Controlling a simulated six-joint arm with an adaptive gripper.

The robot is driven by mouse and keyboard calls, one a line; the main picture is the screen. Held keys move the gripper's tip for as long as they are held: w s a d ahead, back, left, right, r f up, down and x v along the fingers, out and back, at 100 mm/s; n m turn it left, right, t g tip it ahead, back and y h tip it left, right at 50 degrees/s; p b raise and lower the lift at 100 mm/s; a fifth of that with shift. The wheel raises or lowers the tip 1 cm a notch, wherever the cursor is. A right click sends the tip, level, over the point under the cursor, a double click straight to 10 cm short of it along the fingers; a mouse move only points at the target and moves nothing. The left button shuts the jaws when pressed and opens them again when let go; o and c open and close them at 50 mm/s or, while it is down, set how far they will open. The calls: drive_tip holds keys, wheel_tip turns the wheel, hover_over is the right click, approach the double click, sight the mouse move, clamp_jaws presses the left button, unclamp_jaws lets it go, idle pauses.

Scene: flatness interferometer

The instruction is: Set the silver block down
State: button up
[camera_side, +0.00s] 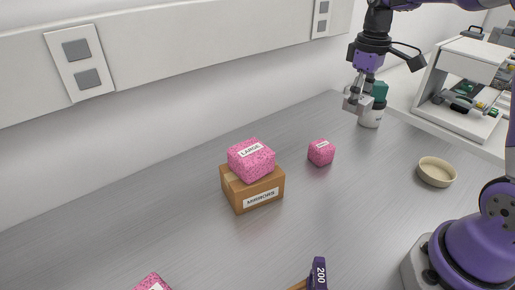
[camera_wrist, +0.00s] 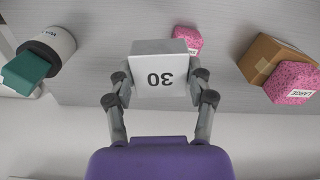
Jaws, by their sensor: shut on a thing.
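My gripper (camera_side: 358,92) is at the back right of the table in the side view, pointing down. It is shut on the silver block (camera_side: 351,103), which appears raised above the table. In the wrist view my gripper (camera_wrist: 160,80) has one finger on each side of the silver block (camera_wrist: 160,62). The block is pale grey, and the face towards the camera reads "30", upside down in the picture. The block's underside is hidden.
A white canister (camera_side: 370,118) with a teal block (camera_side: 379,90) stands close behind the gripper. A small pink block (camera_side: 321,152), a cardboard box (camera_side: 250,194) topped by a large pink block (camera_side: 251,160), and a beige dish (camera_side: 436,171) are around. The table (camera_side: 360,210) is clear centrally.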

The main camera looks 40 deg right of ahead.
drive_tip(key=s+a+r, duration=0.1)
drive_tip(key=a, duration=0.5)
drive_tip(key=s+a+r+m, duration=0.1)
drive_tip(key=a+r, duration=0.1)
drive_tip(key=a, duration=0.5)
drive_tip(key=shift+s, duration=0.3)
wheel_tip(320, 180, up, 5)
hover_over(235, 271)
wheel_tip(235, 271, down, 22)
drive_tip(key=shift+f, duration=0.1)
